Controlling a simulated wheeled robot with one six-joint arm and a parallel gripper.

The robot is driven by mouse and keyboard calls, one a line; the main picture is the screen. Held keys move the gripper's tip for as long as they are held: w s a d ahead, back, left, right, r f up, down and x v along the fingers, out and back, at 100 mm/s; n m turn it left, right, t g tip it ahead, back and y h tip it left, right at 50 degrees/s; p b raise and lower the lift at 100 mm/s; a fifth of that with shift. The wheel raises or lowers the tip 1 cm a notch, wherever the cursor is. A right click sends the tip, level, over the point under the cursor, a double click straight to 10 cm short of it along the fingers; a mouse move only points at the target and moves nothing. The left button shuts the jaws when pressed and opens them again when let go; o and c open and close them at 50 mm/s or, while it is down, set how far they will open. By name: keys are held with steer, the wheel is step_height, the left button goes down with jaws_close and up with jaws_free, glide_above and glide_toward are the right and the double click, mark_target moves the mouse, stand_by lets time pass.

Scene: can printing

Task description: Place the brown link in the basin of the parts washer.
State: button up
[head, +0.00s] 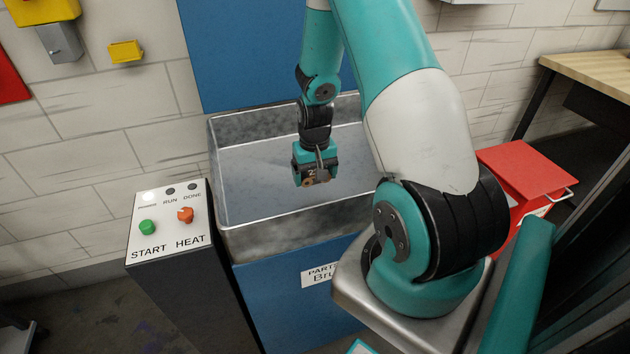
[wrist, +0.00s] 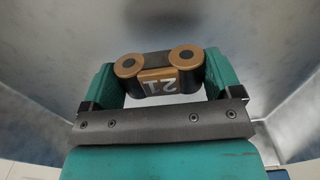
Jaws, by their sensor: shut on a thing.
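The brown link (wrist: 158,77) has two round ends and a face marked with digits. My gripper (wrist: 157,86) is shut on it, with one teal finger on each side in the wrist view. How far the link is above the basin floor is hard to tell.
A control post (head: 168,222) with START and HEAT buttons stands left of the basin. The washer's blue front (head: 285,290) is below the rim, and a blue panel (head: 245,50) rises behind. A red box (head: 520,170) is at right.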

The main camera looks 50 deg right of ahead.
mark_target(314, 183)
steer(key=shift+f, duration=1.4)
steer(key=o, duration=0.8)
steer(key=shift+f, duration=0.1)
steer(key=shift+c, duration=0.2)
step_height(314, 183, up, 12)
steer(key=shift+r, duration=0.2)
steer(key=a+r+n+t+y, duration=0.1)
steer(key=a+r+n, duration=0.3)
steer(key=a, duration=0.5)
steer(key=a+r+n+y, duration=0.1)
steer(key=a+r+n, duration=0.1)
steer(key=a+r, duration=0.5)
steer(key=s+a+r+n+y, duration=0.1)
steer(key=s+a+r+n, duration=0.1)
steer(key=s+a, duration=0.5)
steer(key=s+a+r+n+g+y, duration=0.1)
steer(key=s+a+r+n, duration=0.2)
steer(key=s+a+n, duration=0.2)
steer(key=s+a, duration=0.3)
steer(key=a, duration=0.2)
steer(key=shift+a+r, duration=0.15)
